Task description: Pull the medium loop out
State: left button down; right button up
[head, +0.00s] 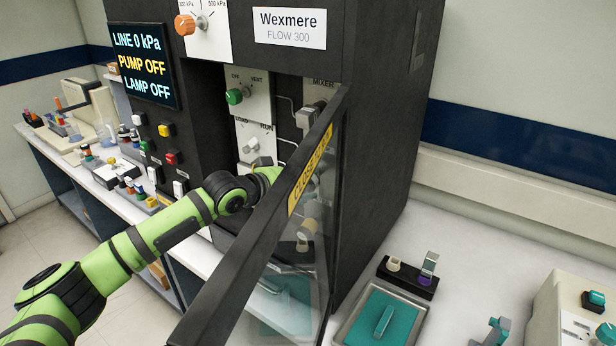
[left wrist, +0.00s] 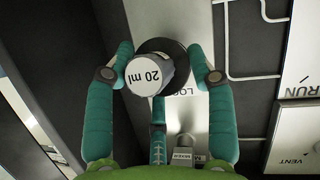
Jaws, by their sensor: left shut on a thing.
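In the left wrist view a short round loop cartridge (left wrist: 150,76) has a white end face reading "20 ml". Its far end meets a dark round socket or collar in the light panel (left wrist: 199,130); I cannot tell how deep it sits. My left gripper (left wrist: 158,55) has its teal fingers on both sides of the cartridge and is shut on it. A label beginning "LO" is partly covered behind it. In the head view my left arm (head: 165,225) reaches into the cabinet, and the gripper and cartridge are mostly hidden behind the door frame. My right gripper is not seen.
The black-framed glass door (head: 262,215) stands open, close to my left forearm. The bay holds a green knob (head: 236,96) and a white knob (head: 251,146). On the bench at right are a black holder (head: 408,280) and a tray with a teal insert (head: 372,330).

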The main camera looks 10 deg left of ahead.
pick_arm(q)
jog(key=shift+s+a+f+y, duration=0.2)
jog(key=shift+f+y, duration=0.1)
jog(key=shift+f, duration=0.3)
jog(key=shift+s+a+p, duration=0.15)
jog(key=shift+s+p, duration=0.15)
jog(key=shift+s, duration=0.1)
jog(key=shift+s+a, duration=0.1)
jog(key=shift+a, duration=0.05)
jog(key=shift+s+a+p, duration=0.15)
jog(key=shift+s+p, duration=0.35)
jog(key=shift+s, duration=0.2)
jog(key=s+a+p, duration=0.2)
jog(key=s, duration=0.3)
jog(key=shift+s+a+f, duration=0.2)
jog(key=shift+s+f, duration=0.15)
jog(key=shift+f, duration=0.1)
